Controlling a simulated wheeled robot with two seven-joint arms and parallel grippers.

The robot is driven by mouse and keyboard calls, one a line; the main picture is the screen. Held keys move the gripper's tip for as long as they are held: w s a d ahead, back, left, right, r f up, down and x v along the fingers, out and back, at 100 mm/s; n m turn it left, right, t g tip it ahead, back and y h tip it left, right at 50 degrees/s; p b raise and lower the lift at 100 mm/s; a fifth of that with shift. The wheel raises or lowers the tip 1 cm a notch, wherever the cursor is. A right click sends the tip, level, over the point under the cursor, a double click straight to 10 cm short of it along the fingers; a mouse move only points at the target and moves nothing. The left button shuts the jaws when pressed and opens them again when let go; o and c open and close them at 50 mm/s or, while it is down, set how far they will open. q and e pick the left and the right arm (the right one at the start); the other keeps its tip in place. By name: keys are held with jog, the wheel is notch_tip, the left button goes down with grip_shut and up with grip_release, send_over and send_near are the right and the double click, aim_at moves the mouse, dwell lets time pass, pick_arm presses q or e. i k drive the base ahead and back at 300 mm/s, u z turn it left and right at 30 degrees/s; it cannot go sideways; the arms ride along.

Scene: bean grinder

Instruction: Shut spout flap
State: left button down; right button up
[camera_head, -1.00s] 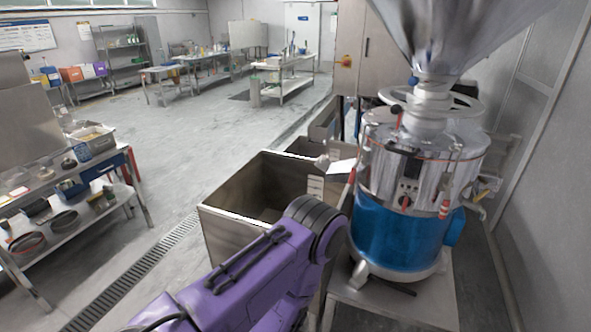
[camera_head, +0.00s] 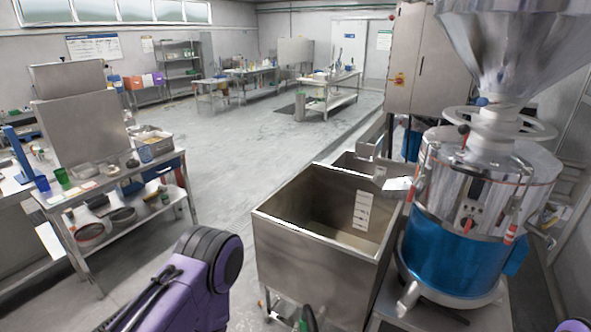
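The bean grinder (camera_head: 455,247) stands at the right, with a blue lower drum, a shiny metal upper body and a large metal hopper (camera_head: 515,45) on top. Its spout (camera_head: 398,184) shows as a small pale metal piece on the grinder's left side, above the steel bin; whether its flap is open or shut is too small to tell. A purple arm of mine comes in at the bottom left, apart from the grinder. A small purple part of mine shows at the bottom right corner. Neither gripper's fingertips show clearly.
An open steel bin (camera_head: 290,240) on casters stands left of the grinder, with another metal container (camera_head: 345,160) behind it. A steel cabinet (camera_head: 425,65) stands behind the grinder. A cluttered worktable (camera_head: 100,190) is at the left. The floor (camera_head: 235,150) between is clear.

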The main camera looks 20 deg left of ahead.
aim_at(379, 179)
jog(key=u, duration=0.7)
jog(key=i, duration=0.55)
